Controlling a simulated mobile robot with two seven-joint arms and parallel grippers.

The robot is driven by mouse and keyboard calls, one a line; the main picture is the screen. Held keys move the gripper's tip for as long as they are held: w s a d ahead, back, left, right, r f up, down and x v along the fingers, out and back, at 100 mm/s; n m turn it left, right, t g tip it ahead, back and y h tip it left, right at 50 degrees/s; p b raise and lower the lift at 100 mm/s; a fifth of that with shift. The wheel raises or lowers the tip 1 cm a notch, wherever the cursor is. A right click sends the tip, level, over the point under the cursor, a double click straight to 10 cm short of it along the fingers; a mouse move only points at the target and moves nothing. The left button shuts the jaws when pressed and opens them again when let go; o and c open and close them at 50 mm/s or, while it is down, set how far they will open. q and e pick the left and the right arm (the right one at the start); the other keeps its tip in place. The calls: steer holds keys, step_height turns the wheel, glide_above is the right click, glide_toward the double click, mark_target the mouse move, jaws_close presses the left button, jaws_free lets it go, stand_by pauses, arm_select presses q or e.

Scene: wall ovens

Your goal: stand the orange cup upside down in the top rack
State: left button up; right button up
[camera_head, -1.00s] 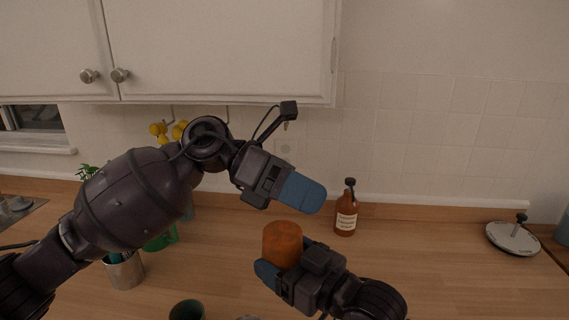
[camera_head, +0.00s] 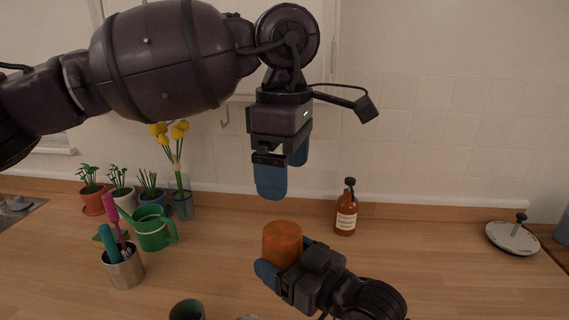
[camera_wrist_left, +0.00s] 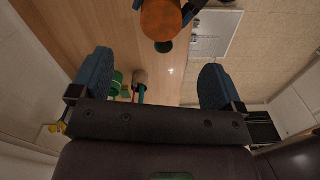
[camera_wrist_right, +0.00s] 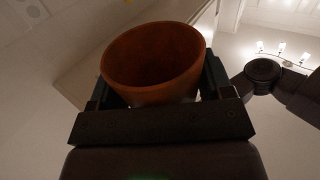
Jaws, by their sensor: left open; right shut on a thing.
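The orange cup (camera_head: 282,246) is in my right gripper (camera_head: 287,260), held above the counter. In the head view its closed end faces up, and its open mouth shows in the right wrist view (camera_wrist_right: 152,58), so it is upside down. The right fingers are shut on its sides. My left gripper (camera_head: 282,172) is open and empty, pointing down above the cup and apart from it. I cannot make out the top rack for certain in any view.
A brown bottle (camera_head: 346,212) stands right of the cup. A dark green cup (camera_head: 187,310) is at the front edge. The counter's right middle is clear.

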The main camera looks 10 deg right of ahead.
mark_target(284, 231)
arm_select(q)
step_height(284, 231, down, 12)
steer(key=shift+r, duration=0.1)
stand_by(0.5)
steer(key=c, duration=0.9)
steer(key=shift+c, duration=0.3)
arm_select(e)
steer(key=o, duration=0.9)
steer(key=shift+o, duration=0.2)
